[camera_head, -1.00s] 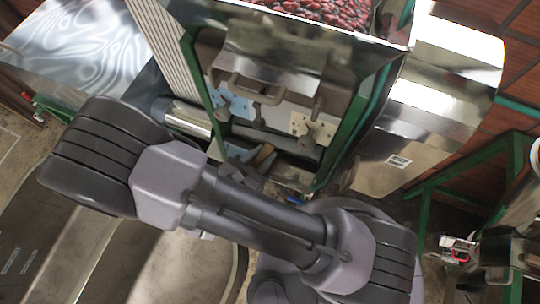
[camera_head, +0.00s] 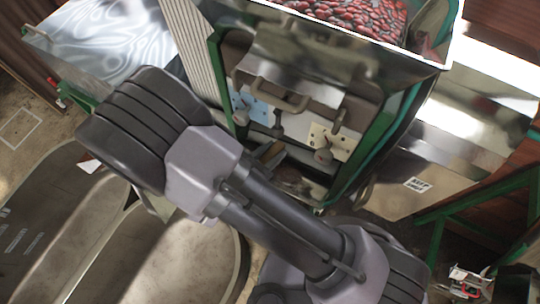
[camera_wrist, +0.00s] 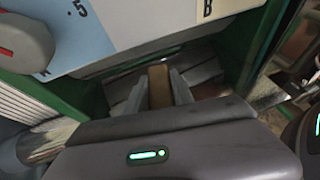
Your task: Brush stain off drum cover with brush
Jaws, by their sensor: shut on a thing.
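My gripper (camera_wrist: 160,95) is shut on a brown wooden piece, seemingly the brush handle (camera_wrist: 159,86), in the wrist view. The same brown piece shows small in the head view (camera_head: 270,152), beside my gripper (camera_head: 268,160) and partly behind my arm. The bristles are hidden. A worn metal cover with bar handles (camera_head: 300,78) sits on the green-framed machine, above and right of my gripper. I cannot tell for sure whether this is the drum cover. I make out no clear stain.
A hopper of red coffee cherries (camera_head: 350,14) is at the top. A blue panel (camera_wrist: 95,35) and cream panel (camera_wrist: 190,12) lie close beyond my gripper, with a grey knob (camera_wrist: 25,42) at left. Green frame sides (camera_head: 375,140) flank the tight space.

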